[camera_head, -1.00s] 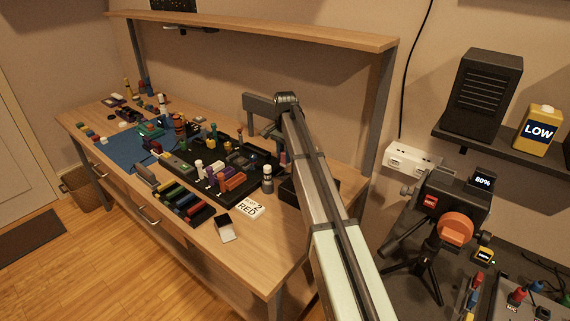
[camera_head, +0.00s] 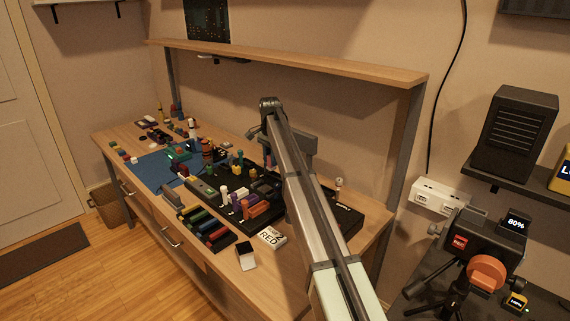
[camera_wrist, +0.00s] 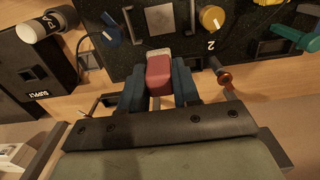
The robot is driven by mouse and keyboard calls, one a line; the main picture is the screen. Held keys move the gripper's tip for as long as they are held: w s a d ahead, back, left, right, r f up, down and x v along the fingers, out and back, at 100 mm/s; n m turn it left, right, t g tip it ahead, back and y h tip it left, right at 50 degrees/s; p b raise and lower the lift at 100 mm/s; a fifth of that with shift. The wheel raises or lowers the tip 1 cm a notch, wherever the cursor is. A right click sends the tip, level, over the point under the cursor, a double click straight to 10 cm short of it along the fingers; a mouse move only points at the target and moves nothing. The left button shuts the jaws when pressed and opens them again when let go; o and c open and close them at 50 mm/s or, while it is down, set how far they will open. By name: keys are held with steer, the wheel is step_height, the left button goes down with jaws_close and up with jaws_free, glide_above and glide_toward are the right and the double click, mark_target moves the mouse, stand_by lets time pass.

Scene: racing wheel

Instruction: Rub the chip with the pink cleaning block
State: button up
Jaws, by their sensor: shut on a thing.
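The pink cleaning block (camera_wrist: 158,76), with a pale grey far end, is between the blue fingers of my gripper (camera_wrist: 158,82) in the wrist view. My gripper is shut on it. Just beyond the block is a black panel (camera_wrist: 225,60) with a light square plate in a metal frame (camera_wrist: 158,18), possibly the chip; I cannot be sure. The block's far end is near the panel's lower edge; contact cannot be told.
A dark supply box (camera_wrist: 35,75) stands at left.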

steer(key=shift+w+a+f, duration=0.15)
steer(key=shift+w+a, duration=0.05)
steer(key=shift+a, duration=0.1)
steer(key=shift+f, duration=3.25)
steer(key=shift+s+a+f, duration=0.35)
steer(key=shift+s+f, duration=0.05)
steer(key=shift+f, duration=0.15)
steer(key=shift+s+a, duration=1.6)
steer(key=shift+w+d, duration=2)
steer(key=shift+w, duration=0.05)
steer(key=shift+s+r, duration=0.1)
steer(key=shift+r, duration=3.9)
